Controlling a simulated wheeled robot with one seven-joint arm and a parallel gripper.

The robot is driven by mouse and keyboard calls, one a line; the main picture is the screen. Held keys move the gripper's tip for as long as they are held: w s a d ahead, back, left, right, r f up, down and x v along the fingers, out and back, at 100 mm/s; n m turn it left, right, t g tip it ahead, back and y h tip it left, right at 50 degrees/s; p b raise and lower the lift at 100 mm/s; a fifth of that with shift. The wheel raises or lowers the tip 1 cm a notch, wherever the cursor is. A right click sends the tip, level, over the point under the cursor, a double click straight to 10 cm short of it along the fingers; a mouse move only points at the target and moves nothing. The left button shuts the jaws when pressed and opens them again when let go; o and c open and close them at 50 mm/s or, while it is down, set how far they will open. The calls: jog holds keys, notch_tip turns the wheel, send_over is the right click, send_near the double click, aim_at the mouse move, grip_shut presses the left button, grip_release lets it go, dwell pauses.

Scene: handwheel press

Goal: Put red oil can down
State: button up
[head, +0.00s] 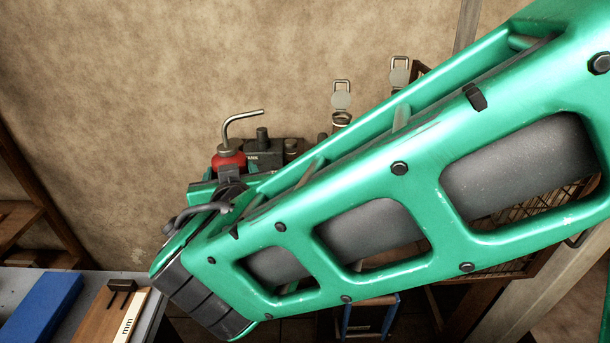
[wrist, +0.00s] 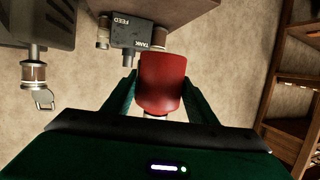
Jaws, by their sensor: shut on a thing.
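The red oil can (head: 229,160) shows in the head view beyond the end of my green arm, with its bent metal spout rising above it. In the wrist view the red can (wrist: 162,82) sits between the two fingers of my gripper (wrist: 161,92). The gripper is shut on the can. In the head view the lower part of the can and the fingertips are hidden behind my arm. What lies directly under the can cannot be told.
A dark box marked TANK FEED (wrist: 136,38) is close beside the can. A dark machine part with a clear cup (wrist: 33,72) hangs at the left. A wooden shelf (wrist: 292,85) stands at the right. A bench with a blue block (head: 45,306) is at lower left.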

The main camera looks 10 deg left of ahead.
jog(key=w+d+f, duration=0.2)
jog(key=w, duration=0.1)
jog(key=w+d+f, duration=0.2)
jog(key=w, duration=0.1)
jog(key=w+d+f, duration=0.2)
jog(key=w+d, duration=0.1)
jog(key=shift+w+f, duration=0.35)
jog(key=shift+f, duration=2.05)
jog(key=o, duration=1.2)
jog(key=shift+s, duration=0.15)
jog(key=v, duration=1.1)
jog(key=shift+s+d+r, duration=0.2)
jog(key=shift+s+d, duration=0.05)
jog(key=shift+s, duration=0.05)
